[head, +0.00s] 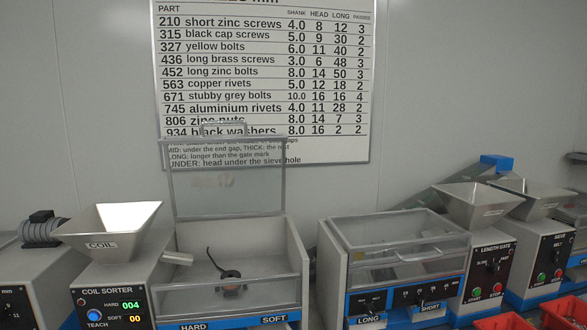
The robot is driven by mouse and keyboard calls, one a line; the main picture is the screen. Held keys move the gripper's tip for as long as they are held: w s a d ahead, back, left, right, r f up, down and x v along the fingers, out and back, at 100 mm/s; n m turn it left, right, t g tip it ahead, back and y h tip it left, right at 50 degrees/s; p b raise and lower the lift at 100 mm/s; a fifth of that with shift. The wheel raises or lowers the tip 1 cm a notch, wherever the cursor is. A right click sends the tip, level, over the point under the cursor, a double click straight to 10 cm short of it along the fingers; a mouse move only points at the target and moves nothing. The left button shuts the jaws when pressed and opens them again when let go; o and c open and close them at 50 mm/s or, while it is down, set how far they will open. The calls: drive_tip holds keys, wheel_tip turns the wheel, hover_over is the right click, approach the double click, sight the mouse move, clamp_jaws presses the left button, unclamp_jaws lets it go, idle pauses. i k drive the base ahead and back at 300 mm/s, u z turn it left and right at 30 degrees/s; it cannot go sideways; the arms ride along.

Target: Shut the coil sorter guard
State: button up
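The coil sorter (115,282) stands at the left with a steel hopper marked COIL (110,228) on top. Its lit display reads HARD 004 and SOFT 00. The coil sorter guard (229,182) is a clear framed panel standing upright at the back of the open grey bay (195,265), in front of the wall chart. A pale handle (222,130) shows at its top edge. The bay's front strip reads HARD and SOFT. My gripper is not in view.
To the right, the length gate (487,270) has a similar bay with its clear lid (400,240) down. A wall chart (265,80) hangs behind. Red bins (570,312) show at the lower right. The space above the open bay is clear.

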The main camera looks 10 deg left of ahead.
sight(215, 182)
drive_tip(key=k, duration=1.2)
drive_tip(key=u, duration=0.9)
drive_tip(key=i, duration=1.65)
drive_tip(key=z, duration=0.35)
